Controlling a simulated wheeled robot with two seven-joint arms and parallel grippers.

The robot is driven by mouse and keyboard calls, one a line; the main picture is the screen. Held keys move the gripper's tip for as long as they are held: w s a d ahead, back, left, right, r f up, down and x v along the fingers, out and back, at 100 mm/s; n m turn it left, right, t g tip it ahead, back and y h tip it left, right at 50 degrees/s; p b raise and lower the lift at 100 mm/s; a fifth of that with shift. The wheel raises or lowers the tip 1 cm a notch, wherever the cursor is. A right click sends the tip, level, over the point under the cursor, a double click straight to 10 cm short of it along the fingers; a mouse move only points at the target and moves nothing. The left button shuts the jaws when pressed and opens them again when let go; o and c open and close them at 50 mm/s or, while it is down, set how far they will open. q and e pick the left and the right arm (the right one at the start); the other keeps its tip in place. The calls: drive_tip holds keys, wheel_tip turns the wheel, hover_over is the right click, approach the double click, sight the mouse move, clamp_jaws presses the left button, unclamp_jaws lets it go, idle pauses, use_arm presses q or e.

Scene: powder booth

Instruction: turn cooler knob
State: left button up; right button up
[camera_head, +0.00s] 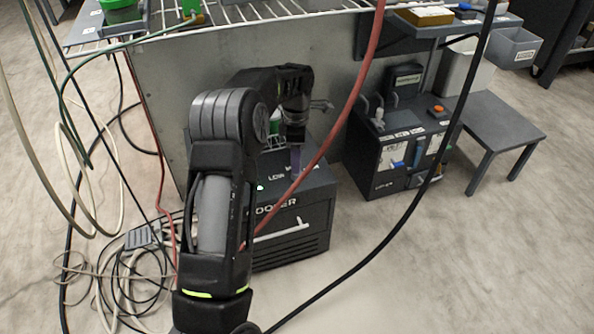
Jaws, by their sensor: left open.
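The cooler (318,208) is a dark box on the floor below the wire-topped bench. Its front carries the letters "OOLER", the first letter hidden by my arm, and a pale bar handle (281,231). Its top carries a white "LOW" label (277,177). My left arm reaches over the cooler's left part and hides much of it. My left gripper (296,158) is open and points down above the cooler's top, close to the label. I cannot make out the knob; the gripper or arm may hide it. Whether the fingers touch anything cannot be told. My right gripper is not in view.
A red hose (338,125) and a black cable (440,160) cross in front of the scene. Tangled cables (115,270) lie at the left. A dark control box (392,150) and a low grey table (500,122) stand right. The right foreground floor is largely clear.

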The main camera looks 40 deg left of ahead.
use_arm(q)
wheel_tip(320, 180, down, 5)
drive_tip(key=shift+r+b, duration=0.1)
drive_tip(key=shift+b, duration=0.55)
clamp_jaws()
